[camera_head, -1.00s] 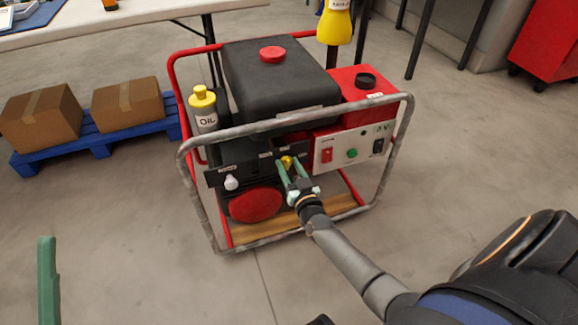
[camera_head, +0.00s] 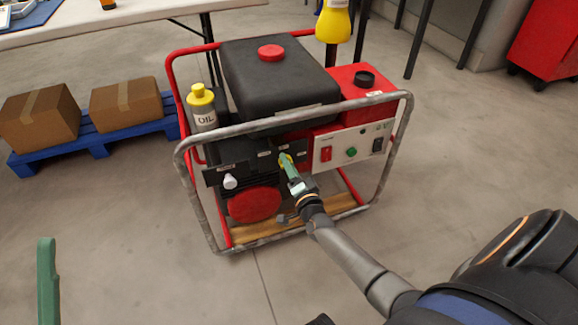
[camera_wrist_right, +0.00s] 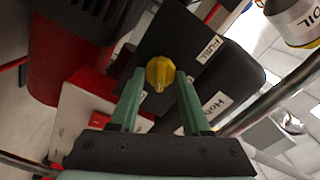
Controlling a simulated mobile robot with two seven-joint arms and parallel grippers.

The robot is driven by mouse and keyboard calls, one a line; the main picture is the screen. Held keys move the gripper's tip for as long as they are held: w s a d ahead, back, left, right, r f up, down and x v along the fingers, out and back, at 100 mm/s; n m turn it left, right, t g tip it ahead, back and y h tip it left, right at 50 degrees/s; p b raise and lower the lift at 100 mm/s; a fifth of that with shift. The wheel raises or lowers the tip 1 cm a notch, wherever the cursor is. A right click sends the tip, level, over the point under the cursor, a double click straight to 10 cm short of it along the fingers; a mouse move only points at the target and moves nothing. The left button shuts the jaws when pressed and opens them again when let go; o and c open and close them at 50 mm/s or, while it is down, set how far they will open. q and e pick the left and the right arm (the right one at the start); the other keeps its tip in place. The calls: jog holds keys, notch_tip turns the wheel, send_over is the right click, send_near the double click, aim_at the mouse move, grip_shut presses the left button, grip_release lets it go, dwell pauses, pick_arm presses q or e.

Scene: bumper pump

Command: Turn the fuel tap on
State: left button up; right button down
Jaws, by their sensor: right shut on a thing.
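The yellow fuel tap (camera_head: 285,158) is on the dark front panel of the generator (camera_head: 280,80). In the right wrist view the tap (camera_wrist_right: 160,72) sits between my right gripper's two green fingertips, beside a FUEL label (camera_wrist_right: 210,48); its narrow end points toward the gripper. My right gripper (camera_head: 287,164) is shut on the tap, and its fingers partly hide it in the head view. One green finger of my left gripper (camera_head: 47,280) shows at the lower left, well away from the generator; its other finger is out of view.
A grey tube frame (camera_head: 300,118) surrounds the generator, with a bar above my right gripper. A white switch panel (camera_head: 350,146) is right of the tap. A yellow-capped oil bottle (camera_head: 202,108) stands at the left. Boxes on a blue pallet (camera_head: 100,145) are further left.

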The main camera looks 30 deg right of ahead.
jog(key=m, duration=0.5)
jog(key=shift+f, duration=0.15)
jog(key=shift+m, duration=0.4)
jog(key=shift+c, duration=1.9)
grip_release()
jog(key=shift+s, duration=0.1)
jog(key=p+v, duration=0.4)
jog(key=v, duration=0.8)
jog(key=shift+s, duration=0.25)
